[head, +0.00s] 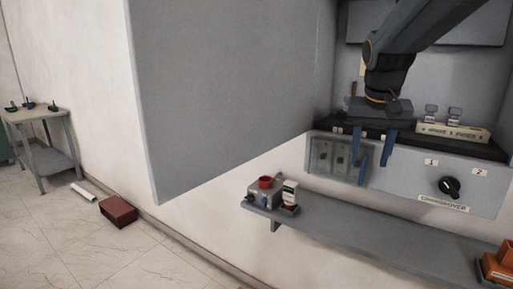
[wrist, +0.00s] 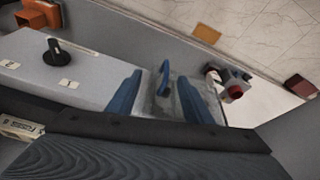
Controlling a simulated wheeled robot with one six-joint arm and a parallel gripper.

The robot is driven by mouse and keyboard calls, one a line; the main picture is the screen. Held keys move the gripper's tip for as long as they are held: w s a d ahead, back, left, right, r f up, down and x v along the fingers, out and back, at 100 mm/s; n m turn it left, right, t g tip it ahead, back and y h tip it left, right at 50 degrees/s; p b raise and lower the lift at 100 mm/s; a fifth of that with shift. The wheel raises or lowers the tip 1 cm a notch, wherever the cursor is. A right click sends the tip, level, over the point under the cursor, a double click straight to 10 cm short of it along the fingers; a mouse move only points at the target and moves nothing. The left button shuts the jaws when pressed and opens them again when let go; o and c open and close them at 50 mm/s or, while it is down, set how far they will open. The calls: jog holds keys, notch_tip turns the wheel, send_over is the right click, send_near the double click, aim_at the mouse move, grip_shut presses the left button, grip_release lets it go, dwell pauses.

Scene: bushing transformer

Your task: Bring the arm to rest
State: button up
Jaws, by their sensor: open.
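My gripper (head: 375,155) hangs at the upper right of the head view, its two blue fingers pointing down and spread apart with nothing between them. It is in front of the open grey cabinet, near a clear cover (head: 335,158) on the cabinet's front panel. Whether the fingers touch the cover I cannot tell. In the wrist view the open blue fingers (wrist: 158,98) show with the clear cover and a blue upright piece beyond them. My dark arm comes down from the top right.
A large grey cabinet door (head: 230,85) stands open on the left. The panel carries a black changeover knob (head: 449,188). Below, a grey shelf (head: 390,228) holds a small box with a red top (head: 265,188) and orange parts (head: 500,265). A red box (head: 118,211) lies on the floor.

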jog(key=s+a+f+n, duration=0.1)
jog(key=s+a+f, duration=0.2)
jog(key=s+f, duration=0.2)
jog(key=s+a+f+n+g+y, duration=0.1)
jog(key=s+a+f, duration=0.1)
jog(key=s+f, duration=0.4)
jog(key=s+a+f+n+g, duration=0.1)
jog(key=s+a+f+n, duration=0.1)
jog(key=s+f, duration=0.4)
notch_tip(320, 180, down, 5)
jog(key=shift+s+a+f, duration=0.15)
jog(key=shift+a+f, duration=0.05)
jog(key=shift+a, duration=0.6)
